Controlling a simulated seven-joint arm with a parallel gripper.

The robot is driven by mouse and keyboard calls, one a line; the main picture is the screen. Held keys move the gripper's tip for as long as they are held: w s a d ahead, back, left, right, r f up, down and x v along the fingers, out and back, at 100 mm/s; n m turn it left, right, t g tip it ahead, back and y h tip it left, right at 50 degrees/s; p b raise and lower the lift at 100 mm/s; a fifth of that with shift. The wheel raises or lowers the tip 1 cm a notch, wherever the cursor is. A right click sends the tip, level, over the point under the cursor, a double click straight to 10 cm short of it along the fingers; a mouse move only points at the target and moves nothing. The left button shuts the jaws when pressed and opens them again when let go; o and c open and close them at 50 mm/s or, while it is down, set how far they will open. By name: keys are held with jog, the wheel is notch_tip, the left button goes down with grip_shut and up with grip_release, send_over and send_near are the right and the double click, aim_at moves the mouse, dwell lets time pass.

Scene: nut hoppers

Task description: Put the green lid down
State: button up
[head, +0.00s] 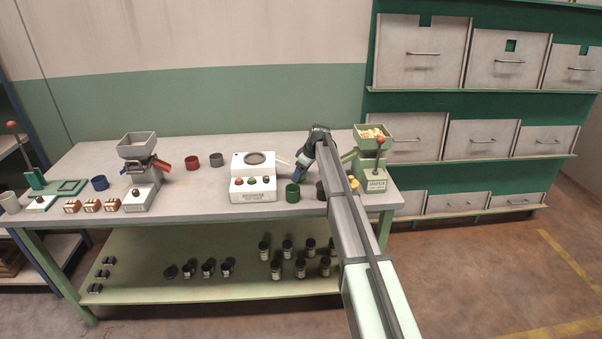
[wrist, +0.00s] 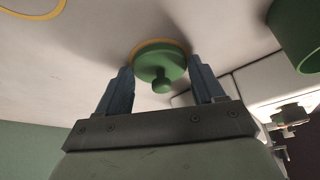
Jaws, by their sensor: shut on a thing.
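The green lid (wrist: 160,65) with its round knob shows in the wrist view between the two blue fingers of my gripper (wrist: 163,82). My gripper is shut on it. The lid is over or on a yellow ring mark (wrist: 158,43) on the worktop; I cannot tell whether it touches. In the head view my gripper (head: 298,174) is low over the table, between the white machine and the green hopper machine, and the lid cannot be made out there.
A green cup (head: 292,193) stands close in front of my gripper; it also shows in the wrist view (wrist: 297,32). A dark cup (head: 321,191) is to its right. The white machine (head: 253,180) is left, the green hopper machine (head: 375,180) right. Free tabletop (head: 215,182) lies farther left.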

jog(key=shift+f, duration=0.2)
jog(key=o, duration=1)
jog(key=shift+r, duration=0.1)
jog(key=v, duration=1.2)
